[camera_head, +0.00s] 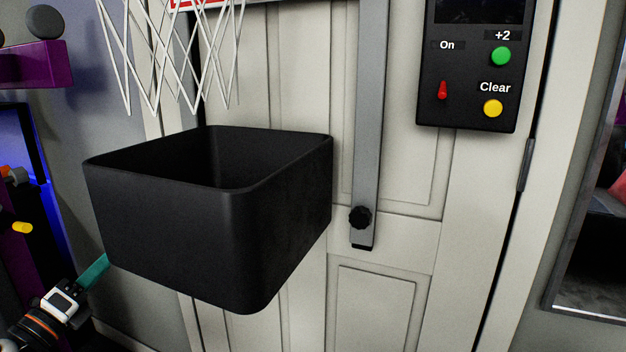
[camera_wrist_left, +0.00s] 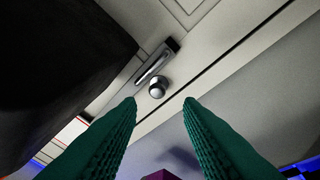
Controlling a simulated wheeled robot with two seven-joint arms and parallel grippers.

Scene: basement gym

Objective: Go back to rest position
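My left gripper (camera_head: 97,268) comes in at the lower left of the head view, with a teal finger next to the lower left edge of the black bin. I cannot tell from this view whether it touches the bin. In the left wrist view the two teal fingers of the left gripper (camera_wrist_left: 160,101) are spread apart with nothing between them. My right gripper is in neither view.
The open black bin (camera_head: 215,230) hangs under a basketball net (camera_head: 170,50) before a white door (camera_head: 385,300). It fills the upper left of the wrist view (camera_wrist_left: 55,70). A scoreboard box (camera_head: 470,70) is at upper right. A doorknob (camera_wrist_left: 157,88) shows beyond my fingers.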

